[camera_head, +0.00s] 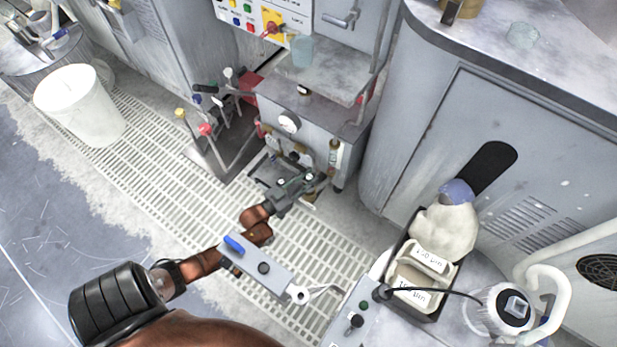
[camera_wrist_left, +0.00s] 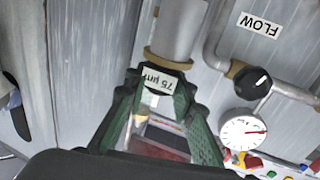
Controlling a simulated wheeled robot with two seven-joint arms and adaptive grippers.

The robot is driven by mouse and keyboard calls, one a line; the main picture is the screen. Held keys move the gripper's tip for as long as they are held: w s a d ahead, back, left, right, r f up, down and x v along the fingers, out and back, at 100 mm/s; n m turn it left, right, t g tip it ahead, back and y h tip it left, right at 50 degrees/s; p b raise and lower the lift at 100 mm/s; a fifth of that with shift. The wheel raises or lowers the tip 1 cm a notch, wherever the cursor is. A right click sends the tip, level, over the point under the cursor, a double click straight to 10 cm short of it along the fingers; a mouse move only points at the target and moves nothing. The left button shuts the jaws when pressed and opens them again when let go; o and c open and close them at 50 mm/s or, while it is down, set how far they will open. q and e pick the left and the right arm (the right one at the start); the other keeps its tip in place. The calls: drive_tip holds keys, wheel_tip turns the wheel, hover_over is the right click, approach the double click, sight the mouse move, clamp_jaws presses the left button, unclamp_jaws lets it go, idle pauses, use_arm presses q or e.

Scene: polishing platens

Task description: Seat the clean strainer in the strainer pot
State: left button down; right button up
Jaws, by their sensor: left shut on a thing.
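My left arm reaches forward in the head view, and its gripper (camera_head: 305,186) is low at the front of a grey cabinet with a gauge. In the left wrist view the green-sided fingers (camera_wrist_left: 162,84) are closed on a part with a white tag reading "75 µm" (camera_wrist_left: 158,80), upside down in the picture. This looks like the strainer; most of it is hidden by the fingers. A grey cylinder with a brass-coloured ring (camera_wrist_left: 175,45) is just beyond the fingertips. It may be the strainer pot; I cannot tell whether the held part touches it. My right gripper is not in view.
A pipe with a black knob and a gauge (camera_wrist_left: 243,132) are to the right in the wrist view. In the head view, levers (camera_head: 205,129) stand left of the cabinet. A black tray (camera_head: 398,250) with labelled compartments is at lower right. A white bucket (camera_head: 82,105) stands on the grating.

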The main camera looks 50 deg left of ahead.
use_arm(q)
drive_tip(key=shift+r, duration=0.1)
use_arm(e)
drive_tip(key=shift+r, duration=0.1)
use_arm(q)
drive_tip(key=shift+f, duration=0.55)
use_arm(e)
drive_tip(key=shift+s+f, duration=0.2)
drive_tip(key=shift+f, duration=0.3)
use_arm(q)
drive_tip(key=shift+f+b, duration=1.4)
drive_tip(key=shift+f, duration=0.45)
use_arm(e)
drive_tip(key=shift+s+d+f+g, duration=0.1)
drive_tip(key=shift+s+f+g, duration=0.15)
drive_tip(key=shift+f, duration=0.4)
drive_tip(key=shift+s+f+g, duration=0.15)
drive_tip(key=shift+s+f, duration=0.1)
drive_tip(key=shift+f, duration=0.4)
use_arm(q)
drive_tip(key=shift+f, duration=0.9)
drive_tip(key=c, duration=1.6)
unclamp_jaws()
drive_tip(key=shift+f, duration=0.1)
